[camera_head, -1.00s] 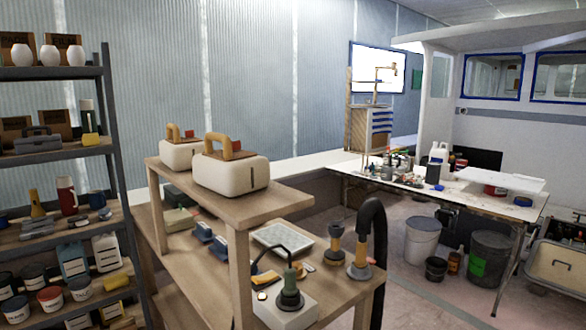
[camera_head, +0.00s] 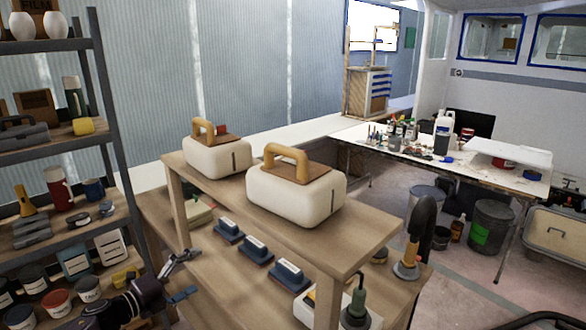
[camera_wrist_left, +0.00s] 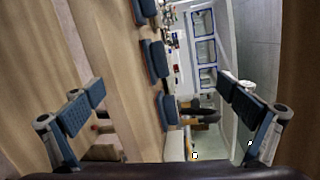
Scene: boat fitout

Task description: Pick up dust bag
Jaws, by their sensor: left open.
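Two cream, rounded, boxy bodies with brown top plates and tan handles stand upright on the bench's upper shelf; they look like the dust bags. The nearer dust bag (camera_head: 296,200) is at the middle of the head view, the farther dust bag (camera_head: 217,158) to its left. My left gripper (camera_head: 183,275) is low at the left, below and left of both bags and apart from them. In the left wrist view its two blue-padded fingers (camera_wrist_left: 163,90) are spread wide with nothing between them. Neither bag is clear in that view.
The wooden bench's upper shelf (camera_head: 270,232) overhangs a lower deck with blue blocks (camera_head: 257,248), which also show in the wrist view (camera_wrist_left: 155,60). A polisher-like tool (camera_head: 408,262) stands at its right end. A grey rack (camera_head: 112,110) stands left.

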